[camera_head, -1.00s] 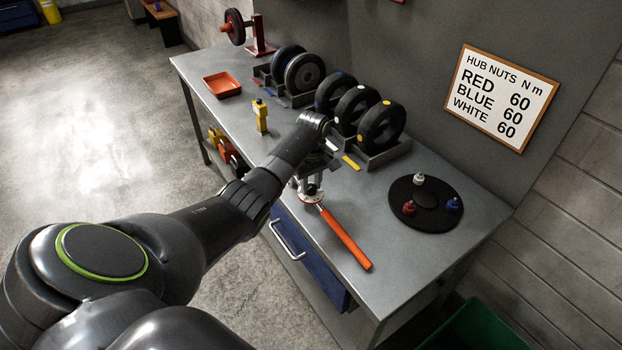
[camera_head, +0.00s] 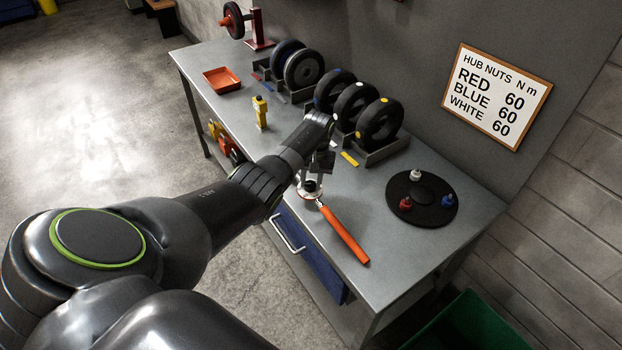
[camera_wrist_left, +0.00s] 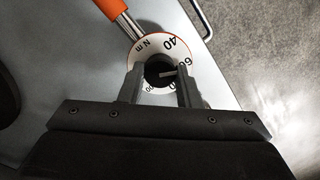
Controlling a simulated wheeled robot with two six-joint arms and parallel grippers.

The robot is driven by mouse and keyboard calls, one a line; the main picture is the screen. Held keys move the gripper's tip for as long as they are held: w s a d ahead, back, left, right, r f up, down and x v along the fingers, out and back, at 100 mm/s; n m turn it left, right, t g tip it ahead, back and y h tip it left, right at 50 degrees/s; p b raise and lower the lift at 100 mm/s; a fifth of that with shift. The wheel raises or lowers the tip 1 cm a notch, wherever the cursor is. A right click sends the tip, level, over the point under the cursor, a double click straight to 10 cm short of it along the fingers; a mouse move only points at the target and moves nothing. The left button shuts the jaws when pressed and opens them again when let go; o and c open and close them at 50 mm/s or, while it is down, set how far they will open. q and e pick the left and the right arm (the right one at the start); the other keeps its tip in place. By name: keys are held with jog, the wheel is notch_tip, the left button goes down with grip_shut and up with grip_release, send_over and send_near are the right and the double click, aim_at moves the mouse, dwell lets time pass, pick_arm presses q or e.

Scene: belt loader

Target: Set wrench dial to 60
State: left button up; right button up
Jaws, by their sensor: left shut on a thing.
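The torque wrench (camera_head: 343,233) with its orange handle lies on the grey workbench, its dial end (camera_head: 310,192) under my left gripper (camera_head: 314,176). In the left wrist view the white dial ring (camera_wrist_left: 146,58) shows "40", "N m" and a partly covered number starting with 6. My left gripper (camera_wrist_left: 160,78) is shut on the dark knob (camera_wrist_left: 157,70) at the dial's middle, with a light pointer mark directed right, near the partly covered number. The fingers hide part of the ring. The sign (camera_head: 496,97) reads red 60, blue 60, white 60. My right gripper is not in view.
A black round plate (camera_head: 424,212) with red, blue and white nuts stands on the bench's right. Several wheels (camera_head: 355,105) stand in racks at the back. A green bin (camera_head: 465,325) is below.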

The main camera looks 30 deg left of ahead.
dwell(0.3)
pick_arm(q)
jog(key=o, duration=1)
jog(key=shift+r, duration=0.1)
jog(key=shift+w+d+r, duration=0.2)
jog(key=shift+w+r, duration=0.05)
jog(key=shift+r, duration=2.6)
jog(key=shift+w+d+r, duration=0.15)
jog(key=shift+w+r, duration=0.05)
jog(key=shift+r, duration=2.7)
jog(key=shift+w+d+r, duration=0.2)
jog(key=shift+w+r, duration=0.05)
jog(key=shift+r, duration=2.6)
jog(key=shift+w, duration=0.1)
